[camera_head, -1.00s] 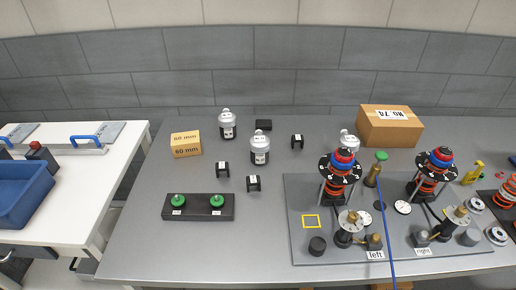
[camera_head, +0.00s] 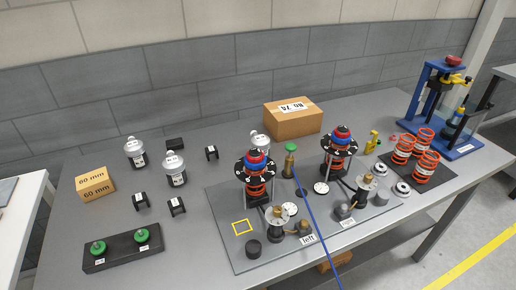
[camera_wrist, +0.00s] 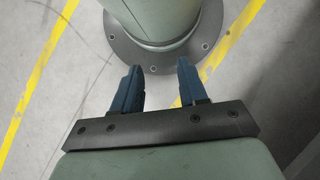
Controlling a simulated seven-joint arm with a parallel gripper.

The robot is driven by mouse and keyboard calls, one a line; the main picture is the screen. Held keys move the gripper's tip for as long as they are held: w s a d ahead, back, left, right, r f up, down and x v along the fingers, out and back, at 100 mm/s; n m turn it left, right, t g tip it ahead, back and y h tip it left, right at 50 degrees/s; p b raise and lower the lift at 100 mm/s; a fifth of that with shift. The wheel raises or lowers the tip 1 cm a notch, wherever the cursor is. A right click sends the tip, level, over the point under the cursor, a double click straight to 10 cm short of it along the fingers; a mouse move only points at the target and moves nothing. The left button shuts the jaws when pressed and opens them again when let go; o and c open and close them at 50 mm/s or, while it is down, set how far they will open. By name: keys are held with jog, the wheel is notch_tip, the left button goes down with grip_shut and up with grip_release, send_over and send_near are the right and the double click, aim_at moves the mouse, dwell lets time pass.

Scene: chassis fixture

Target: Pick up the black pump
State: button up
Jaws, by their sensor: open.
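No thing is labelled as a pump, and I cannot tell for certain which one is the black pump. Candidates are silver-topped canisters with dark lower bands: one at the back left (camera_head: 135,154), one nearer (camera_head: 175,172), and one partly hidden behind the left spring unit (camera_head: 260,141).
Black brackets (camera_head: 176,206), a cardboard box (camera_head: 292,119) and a black block with green knobs (camera_head: 123,252) share the bench. Left (camera_head: 255,178) and right (camera_head: 339,147) spring units crowd the plate. A blue line (camera_head: 320,225) crosses it. A blue stand (camera_head: 440,105) is at right.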

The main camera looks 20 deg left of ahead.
dwell(0.3)
jog(key=o, duration=1.1)
